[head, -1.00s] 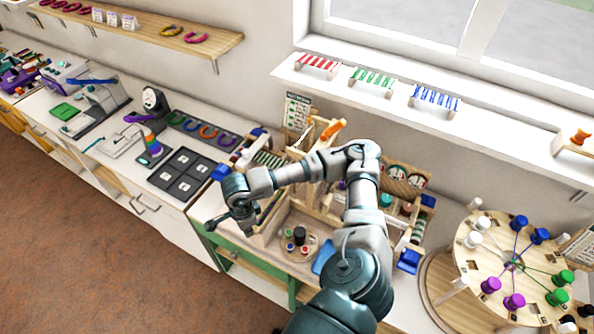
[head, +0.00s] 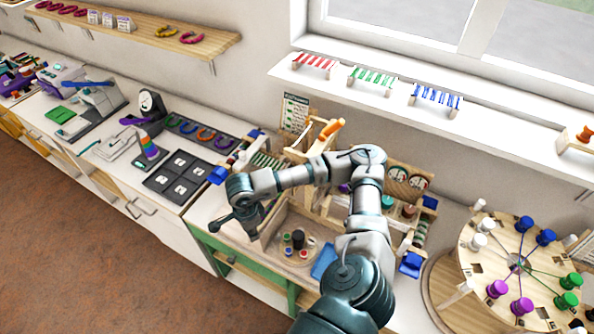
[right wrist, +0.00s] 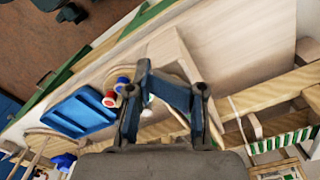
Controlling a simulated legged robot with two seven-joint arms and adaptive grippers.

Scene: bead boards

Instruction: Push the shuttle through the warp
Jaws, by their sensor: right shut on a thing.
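My right gripper (head: 252,226) hangs over the near left part of the wooden bead loom (head: 283,212), pointing down. Green and white striped warp (head: 268,163) shows behind my forearm, and green and white stripes (right wrist: 280,141) also show at the lower right of the right wrist view. My forearm covers much of the loom's middle. My left gripper is not in view.
A round board with small spools (head: 298,243) and a blue tray (head: 325,262) lie right of the gripper. An orange handle (head: 331,128) rises behind my forearm. A wooden wheel with coloured spools (head: 490,262) stands at the right, and a dark tray (head: 178,178) at the left.

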